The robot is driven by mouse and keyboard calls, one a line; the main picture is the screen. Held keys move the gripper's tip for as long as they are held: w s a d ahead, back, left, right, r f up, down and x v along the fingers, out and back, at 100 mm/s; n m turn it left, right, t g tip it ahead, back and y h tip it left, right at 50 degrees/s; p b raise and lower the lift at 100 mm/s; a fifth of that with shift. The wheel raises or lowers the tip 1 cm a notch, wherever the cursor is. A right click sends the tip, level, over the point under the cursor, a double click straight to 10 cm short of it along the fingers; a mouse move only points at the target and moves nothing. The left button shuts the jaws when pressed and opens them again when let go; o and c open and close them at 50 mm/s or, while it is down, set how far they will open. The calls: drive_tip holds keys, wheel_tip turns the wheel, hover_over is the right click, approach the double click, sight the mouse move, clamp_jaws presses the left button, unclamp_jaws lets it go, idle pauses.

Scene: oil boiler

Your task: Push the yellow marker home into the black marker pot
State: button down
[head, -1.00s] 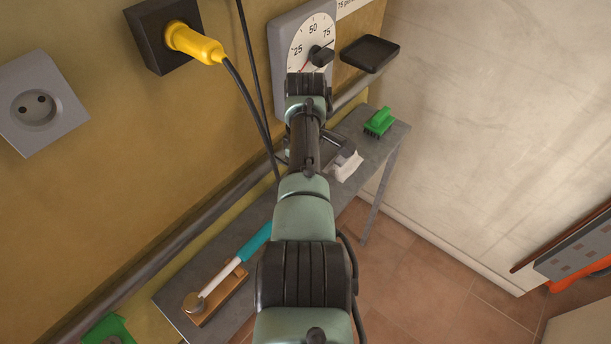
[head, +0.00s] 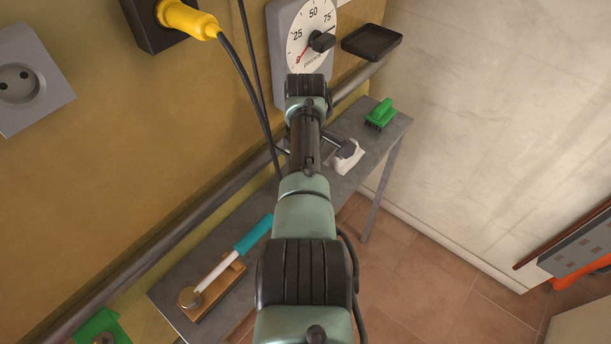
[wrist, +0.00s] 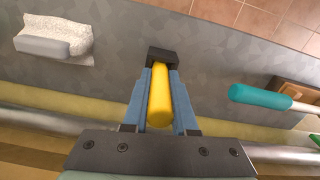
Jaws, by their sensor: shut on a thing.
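In the wrist view, my gripper (wrist: 158,80) has its two blue fingers closed on a yellow marker (wrist: 159,100). The marker's far end meets the black marker pot (wrist: 176,56), which lies just beyond the fingertips over the grey shelf. The marker's tip is hidden, so I cannot tell how deep it sits in the pot. In the head view, my own arm hides the gripper, the marker and the pot.
A grey shelf (head: 205,265) runs along the wall. On it are a white cloth (head: 345,160) with a grey object, a green brush (head: 381,113), and a teal-handled tool (head: 253,233) on a wooden block. A yellow plug (head: 187,18) and dial (head: 308,35) are above.

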drive_tip(key=shift+f, duration=0.25)
drive_tip(key=c, duration=0.6)
unclamp_jaws()
drive_tip(key=shift+r, duration=0.1)
wheel_tip(320, 180, up, 13)
drive_tip(key=shift+p, duration=0.35)
